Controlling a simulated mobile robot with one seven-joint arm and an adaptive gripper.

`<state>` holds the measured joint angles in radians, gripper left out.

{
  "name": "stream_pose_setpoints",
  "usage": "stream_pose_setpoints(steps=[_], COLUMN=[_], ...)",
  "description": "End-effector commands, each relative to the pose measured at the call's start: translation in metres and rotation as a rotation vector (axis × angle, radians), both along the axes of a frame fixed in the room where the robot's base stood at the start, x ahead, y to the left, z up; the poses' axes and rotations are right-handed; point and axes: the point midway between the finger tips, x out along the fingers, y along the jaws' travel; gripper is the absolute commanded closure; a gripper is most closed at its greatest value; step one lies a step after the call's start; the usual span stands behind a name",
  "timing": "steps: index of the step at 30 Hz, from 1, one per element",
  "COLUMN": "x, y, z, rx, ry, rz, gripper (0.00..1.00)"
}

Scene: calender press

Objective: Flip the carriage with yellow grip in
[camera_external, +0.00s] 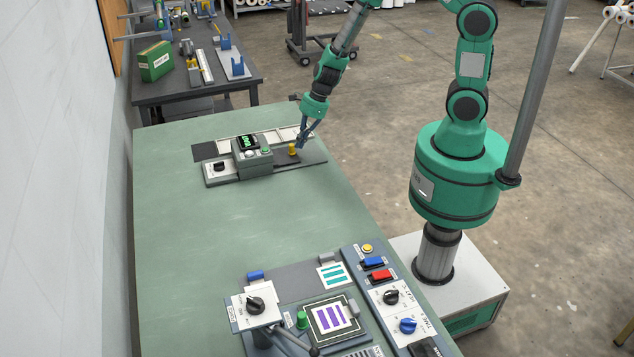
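The yellow grip (292,150) is a small upright knob at the right end of a low grey unit on the green table. A dark grey box with a lit green display (248,142) stands left of it. It cannot be made out which part of the unit is the carriage. My gripper (300,143) points down at the grip's upper right, its fingertips very close to it. Contact cannot be told. The fingers are small and seen from the side, so their opening is unclear.
A black knob (219,167) sits at the unit's left end. A pale slotted strip (262,139) lies behind it. At the table's front are a press panel with a purple-striped card (331,317), a green knob (302,320) and a blue switch (374,262). The table's middle (240,225) is clear.

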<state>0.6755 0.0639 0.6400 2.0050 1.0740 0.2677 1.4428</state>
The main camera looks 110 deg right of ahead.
Motion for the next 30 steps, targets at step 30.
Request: stream_pose_setpoints(steps=[30], x=[-0.031], y=[0.0], z=[-0.002], rx=[-0.001], ry=[0.0], rz=[-0.004], gripper=[1.0])
